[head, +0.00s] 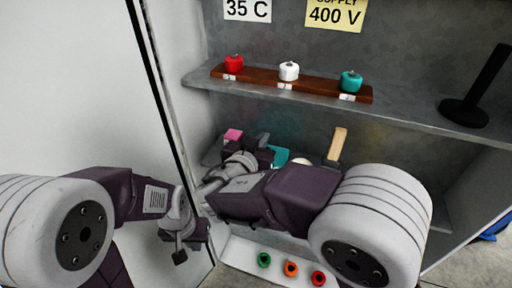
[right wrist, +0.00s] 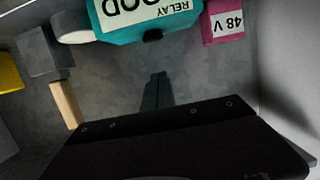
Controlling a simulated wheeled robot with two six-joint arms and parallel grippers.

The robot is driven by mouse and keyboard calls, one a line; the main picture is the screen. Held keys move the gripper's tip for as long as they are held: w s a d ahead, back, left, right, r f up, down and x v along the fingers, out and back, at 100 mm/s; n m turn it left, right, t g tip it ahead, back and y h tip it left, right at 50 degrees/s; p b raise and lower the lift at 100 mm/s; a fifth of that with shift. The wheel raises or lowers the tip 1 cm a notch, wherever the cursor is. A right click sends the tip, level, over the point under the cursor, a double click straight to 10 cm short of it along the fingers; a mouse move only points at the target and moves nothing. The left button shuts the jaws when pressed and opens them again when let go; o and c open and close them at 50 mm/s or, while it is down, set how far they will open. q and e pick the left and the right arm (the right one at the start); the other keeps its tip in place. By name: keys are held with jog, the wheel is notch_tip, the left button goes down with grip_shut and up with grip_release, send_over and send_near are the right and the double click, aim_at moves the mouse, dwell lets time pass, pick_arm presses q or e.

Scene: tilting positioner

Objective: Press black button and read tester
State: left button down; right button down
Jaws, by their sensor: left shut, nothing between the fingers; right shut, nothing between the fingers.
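A teal box (right wrist: 150,22) with a white label reading "RELAY" upside down shows at the top of the right wrist view. Larger letters on the label are cut off by the picture edge and look like "OOD". A small black button-like piece (right wrist: 152,36) is on the box's near edge. My right gripper (right wrist: 157,78) is shut and empty, its tips pointing at this black piece with a gap between. In the head view the teal box (head: 281,155) is partly hidden behind my right arm. My left gripper (head: 183,250) is shut and empty, low by the cabinet's left side.
A pink block (right wrist: 223,22) marked "48 V" is right of the teal box. A white round piece (right wrist: 72,27), grey block (right wrist: 45,52), wooden stick (right wrist: 65,104) and yellow block (right wrist: 10,72) are left. Red (head: 233,64), white (head: 289,71) and teal (head: 350,81) knobs are on the shelf above.

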aim_at(282, 156)
jog(key=shift+x, duration=0.95)
notch_tip(282, 156, down, 3)
jog(key=shift+s+a, duration=0.1)
jog(key=shift+s, duration=0.1)
jog(key=shift+f, duration=0.5)
